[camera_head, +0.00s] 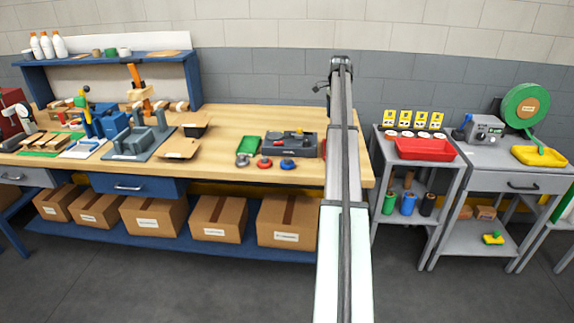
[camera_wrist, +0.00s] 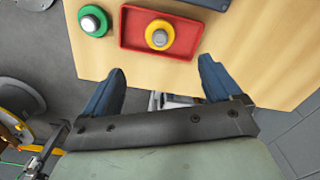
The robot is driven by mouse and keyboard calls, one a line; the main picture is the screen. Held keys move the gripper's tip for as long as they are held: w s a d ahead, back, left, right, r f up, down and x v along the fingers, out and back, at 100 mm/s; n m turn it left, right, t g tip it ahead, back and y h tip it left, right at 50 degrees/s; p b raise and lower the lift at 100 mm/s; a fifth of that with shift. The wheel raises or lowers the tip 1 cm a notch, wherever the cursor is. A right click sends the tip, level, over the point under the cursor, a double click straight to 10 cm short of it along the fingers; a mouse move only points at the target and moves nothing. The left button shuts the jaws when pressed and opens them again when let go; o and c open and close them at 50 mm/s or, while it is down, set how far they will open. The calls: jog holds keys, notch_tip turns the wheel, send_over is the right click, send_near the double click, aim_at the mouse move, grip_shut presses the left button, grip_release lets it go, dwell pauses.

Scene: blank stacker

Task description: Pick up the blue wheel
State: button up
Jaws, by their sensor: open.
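In the head view, a small blue round piece (camera_head: 287,164), which looks like the blue wheel, sits near the front edge of the wooden bench (camera_head: 225,125). A red one (camera_head: 265,163) and a grey one (camera_head: 242,160) are in a row to its left. In the wrist view, my gripper (camera_wrist: 162,70) is open, with two blue fingers apart and nothing between them. The fingers point at the edge of a wooden top. I see no blue wheel in the wrist view. My gripper is not clearly visible in the head view.
In the wrist view, a red tray (camera_wrist: 128,36) holds a yellow ring (camera_wrist: 150,44) with a pale knob. A green ring (camera_wrist: 82,21) is beside it.

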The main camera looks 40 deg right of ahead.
jog(key=shift+a, duration=0.1)
jog(key=n, duration=0.9)
send_over(287, 159)
notch_tip(287, 159, down, 13)
jog(key=shift+r, duration=0.1)
dwell(0.3)
